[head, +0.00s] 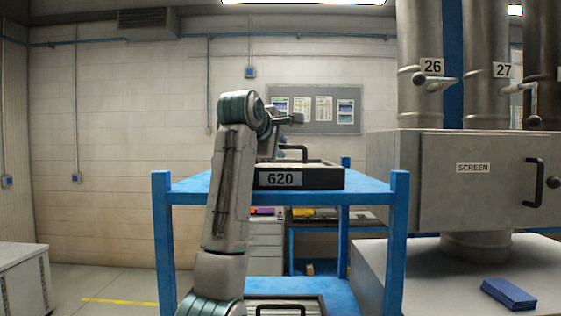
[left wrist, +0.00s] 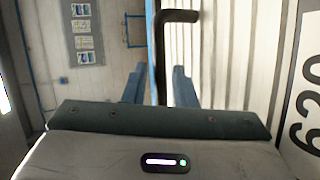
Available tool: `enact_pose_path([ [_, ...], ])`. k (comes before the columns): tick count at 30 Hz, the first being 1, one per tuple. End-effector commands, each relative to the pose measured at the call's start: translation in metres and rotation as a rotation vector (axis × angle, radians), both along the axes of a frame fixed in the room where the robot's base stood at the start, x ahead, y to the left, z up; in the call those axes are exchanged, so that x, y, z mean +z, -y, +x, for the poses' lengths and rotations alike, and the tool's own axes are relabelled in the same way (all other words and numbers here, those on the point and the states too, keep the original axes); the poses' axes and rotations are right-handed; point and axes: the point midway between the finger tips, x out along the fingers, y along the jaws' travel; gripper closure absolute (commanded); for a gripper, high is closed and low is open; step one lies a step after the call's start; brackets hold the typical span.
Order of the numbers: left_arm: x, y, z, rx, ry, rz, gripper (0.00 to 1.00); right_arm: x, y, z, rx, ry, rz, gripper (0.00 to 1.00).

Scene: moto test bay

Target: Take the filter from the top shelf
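The filter (head: 322,178), a dark-framed tray with pale pleats and a "620" label, lies flat on the top shelf (head: 375,187) of a blue rack. A dark bar handle (head: 305,151) stands up from it. In the left wrist view the filter's pleats (left wrist: 232,60) and handle (left wrist: 180,16) show close up. My left gripper (head: 284,152) is above the filter at the handle. In the left wrist view its fingers (left wrist: 162,78) are apart, one on each side of the handle bar, with visible gaps. My right gripper is out of view.
Another handled filter (head: 285,306) lies on the lower shelf. A grey cabinet marked "SCREEN" (head: 473,190) with pipes stands at the right. A blue block (head: 509,293) lies on the pale surface before it. A notice board (head: 318,108) hangs on the back wall.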

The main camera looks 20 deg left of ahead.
Motion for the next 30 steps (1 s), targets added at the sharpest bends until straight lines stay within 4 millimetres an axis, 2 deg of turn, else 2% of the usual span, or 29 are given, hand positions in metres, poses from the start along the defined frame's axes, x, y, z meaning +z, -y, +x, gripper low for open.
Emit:
enact_pose_path([
  [2,-0.0008,0.0008,0.006,0.0,-0.001,0.0,0.75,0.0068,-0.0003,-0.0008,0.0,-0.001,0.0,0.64],
  [11,-0.0042,0.0009,0.0086,0.0,0.0,0.0,0.75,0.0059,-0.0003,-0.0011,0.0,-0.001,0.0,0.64],
  [15,-0.0041,0.0009,0.0085,0.0,0.0,0.0,1.0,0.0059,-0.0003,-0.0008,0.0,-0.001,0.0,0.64],
  [30,-0.0041,0.0007,0.0084,0.0,-0.001,0.001,1.0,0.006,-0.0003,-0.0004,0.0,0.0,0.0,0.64],
])
